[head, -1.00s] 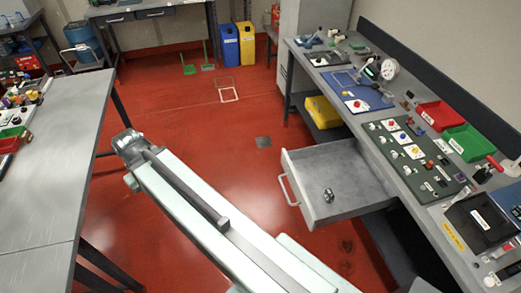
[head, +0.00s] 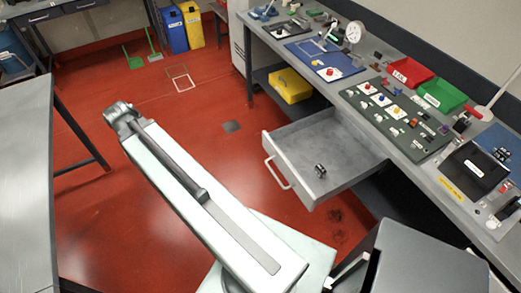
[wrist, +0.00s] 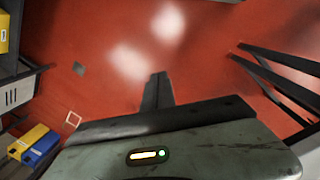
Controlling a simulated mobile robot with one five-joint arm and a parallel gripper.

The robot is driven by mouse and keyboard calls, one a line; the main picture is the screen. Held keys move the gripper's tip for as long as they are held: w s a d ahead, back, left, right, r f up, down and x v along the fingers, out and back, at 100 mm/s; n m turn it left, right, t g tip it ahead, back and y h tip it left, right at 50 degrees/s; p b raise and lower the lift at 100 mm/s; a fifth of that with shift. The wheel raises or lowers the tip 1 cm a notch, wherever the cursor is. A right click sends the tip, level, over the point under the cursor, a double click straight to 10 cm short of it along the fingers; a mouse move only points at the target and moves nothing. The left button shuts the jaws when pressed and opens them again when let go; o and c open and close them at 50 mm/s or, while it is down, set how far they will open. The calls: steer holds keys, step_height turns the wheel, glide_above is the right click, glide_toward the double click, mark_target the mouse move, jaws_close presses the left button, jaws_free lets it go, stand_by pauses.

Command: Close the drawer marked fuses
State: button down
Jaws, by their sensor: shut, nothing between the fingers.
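An open grey drawer (head: 330,150) sticks out from under the workbench on the right in the head view. Its front carries a pale bar handle (head: 277,163), and a small dark metal object (head: 320,171) lies inside. No label on it is readable. My gripper (head: 118,110) is at the far end of my arm, left of the drawer and apart from it, above the red floor. In the wrist view the closed fingers (wrist: 157,90) point out over bare floor with nothing between them. The drawer cannot be made out in the wrist view.
The workbench (head: 405,150) holds panels, a red bin (head: 410,72) and a green bin (head: 442,96). A yellow case (head: 290,86) sits on its lower shelf. A grey table (head: 25,180) stands at the left.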

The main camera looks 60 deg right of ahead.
steer(key=s+d+f+n+g+h+b, duration=0.1)
steer(key=s+d+f+n+b, duration=0.2)
steer(key=s+d, duration=0.5)
steer(key=s+d+f+n+g+b, duration=0.1)
steer(key=s+d+f+n+b, duration=0.2)
steer(key=d, duration=0.9)
steer(key=s+d+f+n+h+b, duration=0.1)
steer(key=s+d+f+n+b, duration=0.15)
steer(key=s+d, duration=0.7)
steer(key=s+d+f+b, duration=0.2)
steer(key=d+f+b, duration=0.5)
steer(key=f+b, duration=0.1)
steer(key=shift+d+f+m, duration=0.2)
steer(key=shift+f+m, duration=0.15)
steer(key=shift+f, duration=0.35)
